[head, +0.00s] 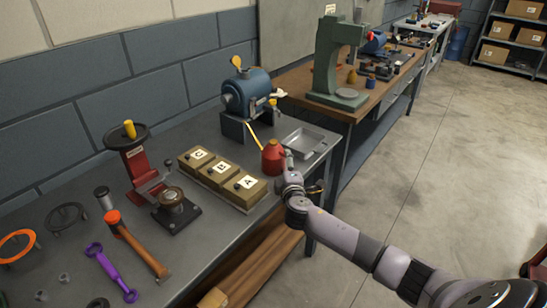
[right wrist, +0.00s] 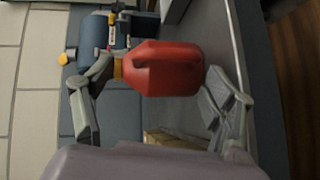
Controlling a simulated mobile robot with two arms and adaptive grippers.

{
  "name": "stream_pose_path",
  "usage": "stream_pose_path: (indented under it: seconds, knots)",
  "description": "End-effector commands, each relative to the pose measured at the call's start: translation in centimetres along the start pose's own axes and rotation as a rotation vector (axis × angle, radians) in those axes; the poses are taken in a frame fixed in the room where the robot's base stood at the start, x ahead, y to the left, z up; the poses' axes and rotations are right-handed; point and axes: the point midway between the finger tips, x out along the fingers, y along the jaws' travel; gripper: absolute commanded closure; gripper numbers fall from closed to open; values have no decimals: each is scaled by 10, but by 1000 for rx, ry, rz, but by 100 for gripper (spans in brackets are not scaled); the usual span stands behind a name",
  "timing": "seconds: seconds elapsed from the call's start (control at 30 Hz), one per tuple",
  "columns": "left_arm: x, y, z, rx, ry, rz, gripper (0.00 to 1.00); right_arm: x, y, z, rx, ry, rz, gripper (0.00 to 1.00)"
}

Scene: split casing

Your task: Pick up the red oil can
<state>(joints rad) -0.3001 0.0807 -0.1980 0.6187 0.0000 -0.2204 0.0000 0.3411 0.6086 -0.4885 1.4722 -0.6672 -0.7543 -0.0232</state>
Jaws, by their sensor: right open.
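The red oil can (head: 271,158) stands on the grey workbench near its front edge. In the right wrist view the red oil can (right wrist: 162,68) shows sideways, between the two spread fingers of my right gripper (right wrist: 162,85). The fingers are open, one near the can's yellowish top and one near its base, and they do not look closed on it. In the head view my right gripper (head: 287,163) is beside the can on its right, partly blocking it. My left gripper is not in view.
Wooden boxes with letter labels (head: 222,178) sit left of the can. A metal tray (head: 304,141) lies behind it to the right, and a blue motor-like machine (head: 247,93) stands behind it. The floor (head: 420,170) right of the bench is clear.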

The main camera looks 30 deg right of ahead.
Motion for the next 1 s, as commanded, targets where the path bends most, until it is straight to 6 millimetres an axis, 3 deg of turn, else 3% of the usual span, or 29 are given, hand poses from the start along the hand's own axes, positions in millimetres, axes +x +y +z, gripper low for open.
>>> stream_pose_path:
  seconds: [0.13,0.4,1.0]
  knots:
    - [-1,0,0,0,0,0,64,13,0,1,-1,-1,-1,22]
    - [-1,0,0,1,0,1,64,15,-1,0,0,0,-1,22]
    - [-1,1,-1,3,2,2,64,15,0,0,-1,0,0,62]
